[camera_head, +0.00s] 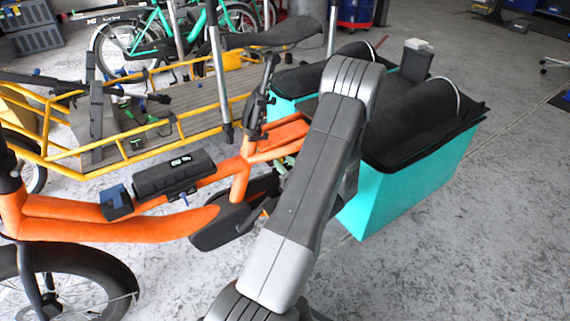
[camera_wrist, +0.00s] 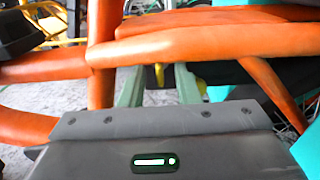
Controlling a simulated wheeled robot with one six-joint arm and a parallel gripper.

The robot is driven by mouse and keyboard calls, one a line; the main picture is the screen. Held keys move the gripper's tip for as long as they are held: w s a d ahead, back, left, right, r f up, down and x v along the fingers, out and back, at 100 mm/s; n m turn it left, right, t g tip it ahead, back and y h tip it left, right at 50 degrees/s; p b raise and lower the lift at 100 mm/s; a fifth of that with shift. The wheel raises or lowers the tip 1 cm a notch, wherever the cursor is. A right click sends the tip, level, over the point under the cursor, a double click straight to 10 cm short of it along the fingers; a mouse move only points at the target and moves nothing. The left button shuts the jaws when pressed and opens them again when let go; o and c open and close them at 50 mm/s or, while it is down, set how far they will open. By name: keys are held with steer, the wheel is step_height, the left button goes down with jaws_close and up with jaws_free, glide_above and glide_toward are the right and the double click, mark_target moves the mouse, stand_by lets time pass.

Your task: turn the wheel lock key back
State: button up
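The orange bike (camera_head: 150,220) stands in front of me with its frame crossing the head view. In the wrist view its orange tubes (camera_wrist: 190,42) cross just beyond my gripper (camera_wrist: 159,82). My gripper's two pale green fingers stand apart, with their far ends at the lower edge of the tube. A small dark and yellow piece (camera_wrist: 159,73) shows between the fingers, farther back; I cannot tell whether it is the wheel lock key. No lock or key can be made out clearly. In the head view my arm covers most of my gripper and the bike's rear wheel area.
A teal cargo box (camera_head: 400,185) with black covers is at the right, close behind my arm. A yellow-railed cargo bed (camera_head: 190,92) lies behind the orange bike. A black battery (camera_head: 173,173) sits on the orange frame. The floor at the lower right is clear.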

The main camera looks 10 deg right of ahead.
steer(key=p+v, duration=0.2)
steer(key=v, duration=1.1)
steer(key=shift+s+p, duration=0.3)
steer(key=shift+s, duration=0.1)
steer(key=shift+d, duration=0.1)
steer(key=b+x, duration=0.2)
steer(key=x, duration=1.2)
steer(key=shift+b, duration=0.35)
steer(key=shift+s+d, duration=0.1)
steer(key=shift+s, duration=0.05)
